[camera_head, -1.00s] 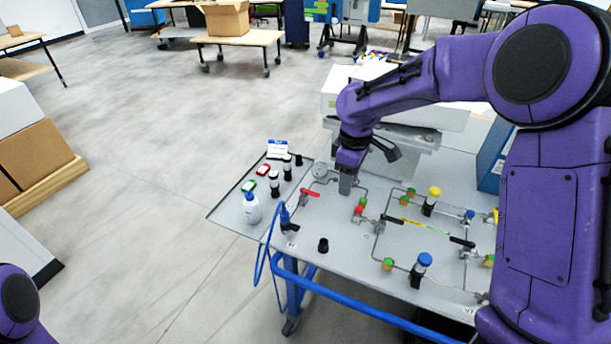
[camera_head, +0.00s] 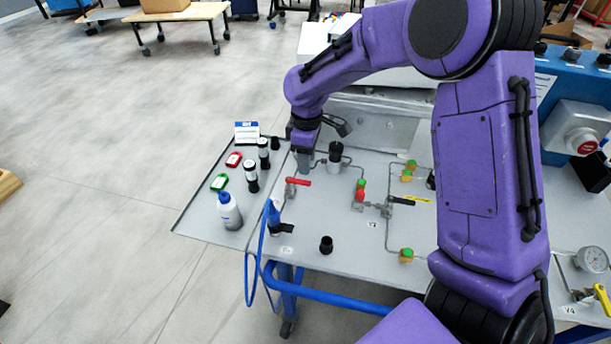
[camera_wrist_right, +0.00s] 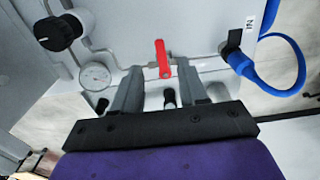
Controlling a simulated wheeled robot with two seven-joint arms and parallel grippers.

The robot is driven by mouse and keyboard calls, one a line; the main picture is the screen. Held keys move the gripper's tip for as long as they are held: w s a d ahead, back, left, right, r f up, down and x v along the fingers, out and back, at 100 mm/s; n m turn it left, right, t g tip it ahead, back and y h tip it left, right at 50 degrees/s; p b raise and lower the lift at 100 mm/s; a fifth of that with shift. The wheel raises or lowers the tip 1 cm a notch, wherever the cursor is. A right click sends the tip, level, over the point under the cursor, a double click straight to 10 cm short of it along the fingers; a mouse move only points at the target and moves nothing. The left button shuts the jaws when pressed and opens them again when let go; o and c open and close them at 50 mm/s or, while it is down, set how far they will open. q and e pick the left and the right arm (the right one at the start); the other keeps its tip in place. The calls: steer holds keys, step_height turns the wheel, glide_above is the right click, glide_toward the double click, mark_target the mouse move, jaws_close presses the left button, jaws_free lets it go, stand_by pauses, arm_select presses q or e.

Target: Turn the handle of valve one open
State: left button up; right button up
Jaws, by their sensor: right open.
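A valve with a red handle (camera_head: 298,182) sits at the left of the grey panel; I take it as valve one, though no label for it is readable. My right gripper (camera_head: 304,170) hangs just behind it, pointing down, and partly hides the pipework there. In the right wrist view the red handle (camera_wrist_right: 162,58) lies just beyond the open fingers, roughly midway across the gap between the fingertips (camera_wrist_right: 160,80). The fingers look apart from the handle, with nothing held. My left gripper is out of view.
A second valve with a black handle (camera_head: 400,200) is to the right. A blue hose (camera_head: 249,275) hangs at the panel's left edge. A bottle (camera_head: 229,210) and small labelled items stand on the left shelf. A black knob (camera_head: 335,155) rises near my right gripper.

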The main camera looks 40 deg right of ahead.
mark_target(307, 182)
step_height(307, 182, down, 7)
steer(key=shift+r, duration=0.15)
jaws_close()
steer(key=shift+r+p, duration=0.1)
steer(key=shift+p, duration=0.2)
